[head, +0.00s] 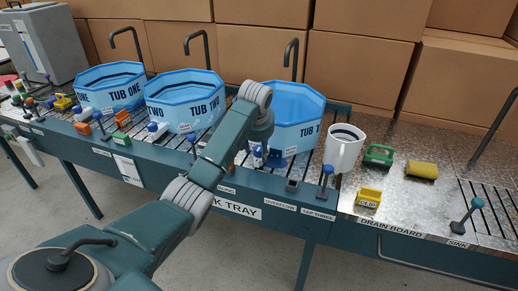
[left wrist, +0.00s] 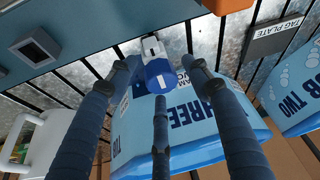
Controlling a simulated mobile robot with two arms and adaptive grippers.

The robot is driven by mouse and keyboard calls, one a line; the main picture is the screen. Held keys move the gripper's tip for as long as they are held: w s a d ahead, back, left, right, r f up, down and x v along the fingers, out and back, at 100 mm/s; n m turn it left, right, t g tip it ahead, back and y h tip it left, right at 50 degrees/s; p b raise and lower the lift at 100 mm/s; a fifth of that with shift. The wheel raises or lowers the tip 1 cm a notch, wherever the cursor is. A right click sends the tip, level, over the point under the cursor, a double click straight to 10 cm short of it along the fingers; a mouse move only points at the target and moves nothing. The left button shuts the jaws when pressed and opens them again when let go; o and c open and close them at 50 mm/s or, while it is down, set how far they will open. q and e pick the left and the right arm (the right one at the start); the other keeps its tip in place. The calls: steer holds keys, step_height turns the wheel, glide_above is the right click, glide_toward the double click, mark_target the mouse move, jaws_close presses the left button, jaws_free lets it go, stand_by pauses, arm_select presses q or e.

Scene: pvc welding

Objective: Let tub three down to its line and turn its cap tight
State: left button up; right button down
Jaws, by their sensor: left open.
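Tub three (head: 296,115) is a light blue tub at the right end of the row of tubs. My left arm hides part of its front and lettering. In the left wrist view its wall (left wrist: 185,135) carries the word THREE. A blue round cap (left wrist: 158,72) on a white fitting sits at the tub's foot. My left gripper (left wrist: 160,75) is open, its dark fingers on either side of the cap and one below it; I cannot tell whether they touch it. The water line in tub three is not clear.
Tub two (head: 186,100) and tub one (head: 108,88) stand to the left. A white mug (head: 342,150) stands close right of tub three. A blue-knobbed lever (head: 326,180) rises at the front edge. A green block (head: 379,155) and yellow blocks lie on the drain board.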

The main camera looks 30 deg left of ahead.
arm_select(q)
steer(key=c, duration=1.1)
arm_select(e)
steer(key=shift+s, duration=0.35)
